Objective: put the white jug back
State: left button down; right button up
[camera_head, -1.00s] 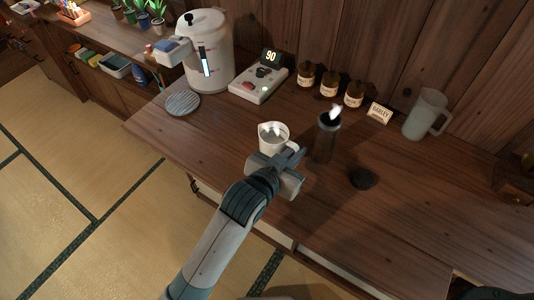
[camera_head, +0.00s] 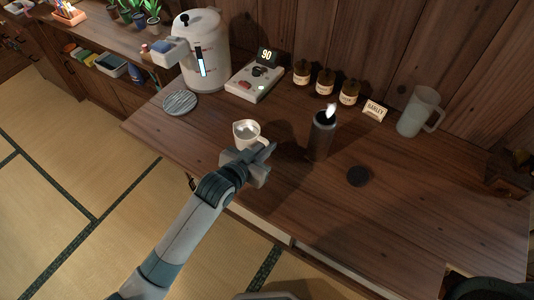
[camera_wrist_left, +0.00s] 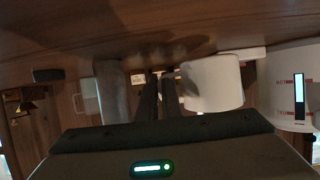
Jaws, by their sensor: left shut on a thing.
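The white jug (camera_head: 245,138) is a small open-topped vessel over the front part of the wooden counter, left of the dark cylinder. My left gripper (camera_head: 264,152) is at its right side, shut on it, apparently at the handle. The fingers hide the grip itself. In the left wrist view the jug (camera_wrist_left: 214,84) is just right of the nearly closed fingers (camera_wrist_left: 160,98). I cannot tell surely how far it is above the counter. My right gripper is not in view.
A white dispenser (camera_head: 203,60) stands behind left, with a round slatted plate (camera_head: 180,103) before it. A control box (camera_head: 252,84), brown jars (camera_head: 325,83), a label card (camera_head: 375,110) and a frosted pitcher (camera_head: 417,113) line the back. A dark cylinder (camera_head: 321,137) and dark disc (camera_head: 358,176) are right.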

aim_at(267, 161)
pick_arm(q)
jog(key=shift+f+p, duration=0.35)
jog(key=shift+f, duration=1.45)
jog(key=c, duration=2.4)
grip_release()
jog(key=shift+f, duration=0.15)
jog(key=o, duration=0.5)
jog(key=shift+c, duration=0.2)
jog(key=shift+s, duration=0.1)
jog(key=b+v, duration=0.1)
jog(key=v, duration=1.1)
jog(key=shift+r+b, duration=0.2)
jog(key=shift+b, duration=0.2)
